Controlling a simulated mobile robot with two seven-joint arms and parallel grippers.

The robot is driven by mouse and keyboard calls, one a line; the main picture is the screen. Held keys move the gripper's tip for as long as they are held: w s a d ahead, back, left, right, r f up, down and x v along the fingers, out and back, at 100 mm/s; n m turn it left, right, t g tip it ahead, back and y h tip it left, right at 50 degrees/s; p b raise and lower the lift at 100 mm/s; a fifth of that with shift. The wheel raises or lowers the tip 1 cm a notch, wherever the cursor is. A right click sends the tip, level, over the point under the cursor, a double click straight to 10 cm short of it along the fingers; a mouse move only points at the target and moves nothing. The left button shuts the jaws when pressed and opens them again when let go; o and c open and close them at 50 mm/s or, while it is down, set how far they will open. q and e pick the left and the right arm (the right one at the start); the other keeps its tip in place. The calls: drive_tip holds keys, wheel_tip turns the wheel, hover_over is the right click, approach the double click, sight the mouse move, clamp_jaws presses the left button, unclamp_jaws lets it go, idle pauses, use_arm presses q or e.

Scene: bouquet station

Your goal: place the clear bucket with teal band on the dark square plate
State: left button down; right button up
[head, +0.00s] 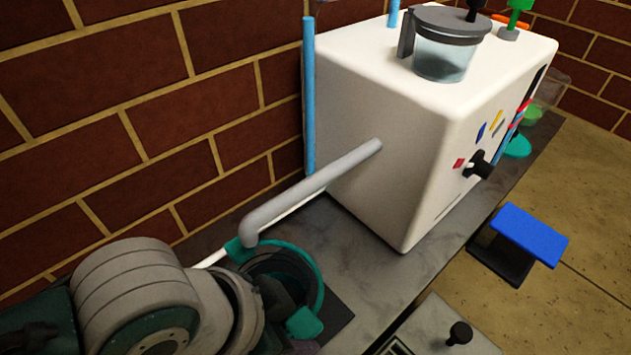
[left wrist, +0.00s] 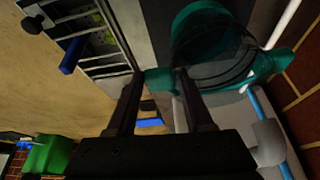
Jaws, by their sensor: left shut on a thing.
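The clear bucket with teal band (head: 318,275) is at the lower middle of the head view, partly hidden by my left gripper (head: 287,312). In the left wrist view the bucket (left wrist: 222,75) shows its teal rim and a teal tab between my fingertips (left wrist: 160,82). My left gripper is shut on this tab. The dark square plate (head: 338,312) shows below and beside the bucket on the right. I cannot tell whether the bucket touches the plate. My right gripper is not in view.
A white machine (head: 385,150) stands behind, with a lidded clear pot (head: 442,62) on top. Its grey spout pipe (head: 310,190) reaches out to just above the bucket's far side. A brick wall (head: 110,130) closes the left. A blue-topped block (head: 528,233) is at right.

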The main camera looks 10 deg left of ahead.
use_arm(q)
drive_tip(key=shift+w, duration=0.1)
drive_tip(key=shift+c, duration=1.4)
unclamp_jaws()
drive_tip(key=shift+d+f, duration=0.1)
drive_tip(key=s+a+r+n+p, duration=0.2)
drive_tip(key=r+p, duration=0.3)
drive_tip(key=r, duration=0.4)
drive_tip(key=s+a+r+n+p, duration=0.1)
drive_tip(key=s+a+r+p, duration=0.3)
drive_tip(key=r, duration=0.5)
drive_tip(key=s+a+r+n+y+p, duration=0.1)
drive_tip(key=s+a+r+n+y, duration=0.2)
drive_tip(key=a, duration=0.3)
drive_tip(key=shift+r+n, duration=0.4)
drive_tip(key=shift+r, duration=0.05)
drive_tip(key=shift+w, duration=0.1)
